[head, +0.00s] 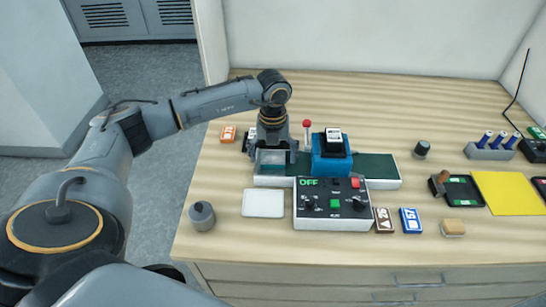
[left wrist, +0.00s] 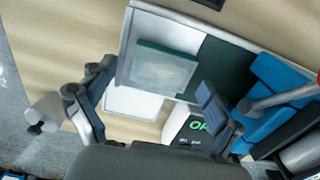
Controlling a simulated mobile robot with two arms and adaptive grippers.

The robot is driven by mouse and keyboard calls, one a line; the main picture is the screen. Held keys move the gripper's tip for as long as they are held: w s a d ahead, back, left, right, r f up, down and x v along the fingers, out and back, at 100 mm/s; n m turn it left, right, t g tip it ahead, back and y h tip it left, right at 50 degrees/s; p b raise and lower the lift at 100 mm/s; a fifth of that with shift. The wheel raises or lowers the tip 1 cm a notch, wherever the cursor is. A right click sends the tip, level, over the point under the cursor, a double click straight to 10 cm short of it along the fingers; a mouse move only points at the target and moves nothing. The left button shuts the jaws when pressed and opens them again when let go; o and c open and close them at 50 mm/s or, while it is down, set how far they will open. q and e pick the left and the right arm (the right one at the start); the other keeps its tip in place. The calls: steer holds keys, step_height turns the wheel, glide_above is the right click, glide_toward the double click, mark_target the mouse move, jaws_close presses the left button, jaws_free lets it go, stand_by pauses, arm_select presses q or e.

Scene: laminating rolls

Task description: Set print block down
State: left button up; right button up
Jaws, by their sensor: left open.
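The print block, a flat translucent teal slab, lies at the left end of the laminator's bed in the head view (head: 273,164) and in the left wrist view (left wrist: 163,67). The bed is a pale-edged strip with a dark green belt (head: 378,168). My left gripper (head: 273,150) is open just above the block. In the left wrist view its fingers (left wrist: 152,80) are spread apart on either side of the block, with no clear contact. A blue roller unit (head: 331,162) stands over the belt to the right. My right gripper is not in view.
A control box (head: 331,216) reading OFF stands in front of the bed, beside a white pad (head: 263,203). A red-knobbed lever (head: 307,124) rises behind the bed. A grey weight (head: 202,215) stands front left. A yellow sheet (head: 509,193) and ink trays lie right.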

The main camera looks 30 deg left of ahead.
arm_select(q)
steer(key=c, duration=1.3)
steer(key=shift+r, duration=0.1)
steer(key=shift+r+b, duration=0.2)
steer(key=shift+b, duration=0.15)
step_height(320, 180, up, 2)
steer(key=shift+b, duration=0.8)
steer(key=s+d+r+b, duration=0.3)
steer(key=s+d+r, duration=0.4)
steer(key=s+r, duration=0.3)
steer(key=shift+s+r+b, duration=0.2)
steer(key=shift+s+b, duration=0.15)
steer(key=shift+s, duration=0.8)
